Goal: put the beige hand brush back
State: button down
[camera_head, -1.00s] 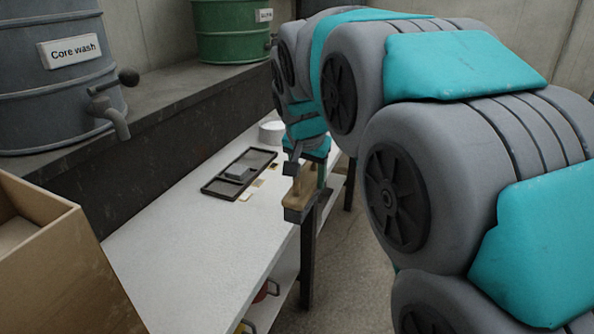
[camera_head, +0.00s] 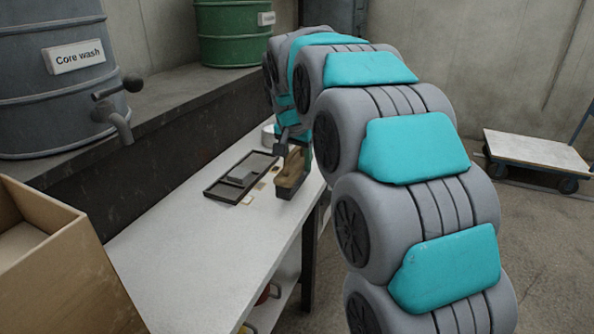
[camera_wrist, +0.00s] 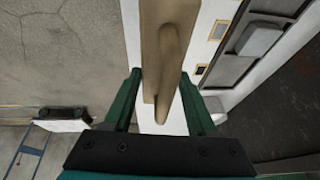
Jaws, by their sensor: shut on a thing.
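The beige hand brush (camera_head: 291,168) has a tan wooden body and a dark bristle block under it. In the wrist view the brush (camera_wrist: 168,45) runs up the picture between the two green fingers. My gripper (camera_wrist: 160,85) is shut on it. In the head view my gripper (camera_head: 290,145) is at the brush's upper end, over the right part of the white table (camera_head: 190,255). I cannot tell whether the bristles touch the table top. A dark shallow tray (camera_head: 215,190) with a grey block (camera_head: 241,176) in it lies just left of the brush.
Small yellowish plates (camera_head: 247,200) lie between tray and brush. A white round container (camera_head: 268,135) stands behind. A cardboard box (camera_head: 50,250) is at the front left. A grey drum (camera_head: 60,90) with a tap and a green drum (camera_head: 233,35) stand on the ledge. The near table top is clear.

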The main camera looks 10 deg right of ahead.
aim_at(296, 165)
jog(key=shift+f, duration=1.55)
jog(key=shift+f, duration=0.1)
jog(key=shift+c, duration=1)
grip_release()
jog(key=v, duration=1)
jog(key=shift+s+r, duration=0.1)
jog(key=shift+r, duration=0.3)
jog(key=shift+s+a+r, duration=0.15)
jog(key=shift+s+r, duration=0.25)
jog(key=shift+r, duration=0.2)
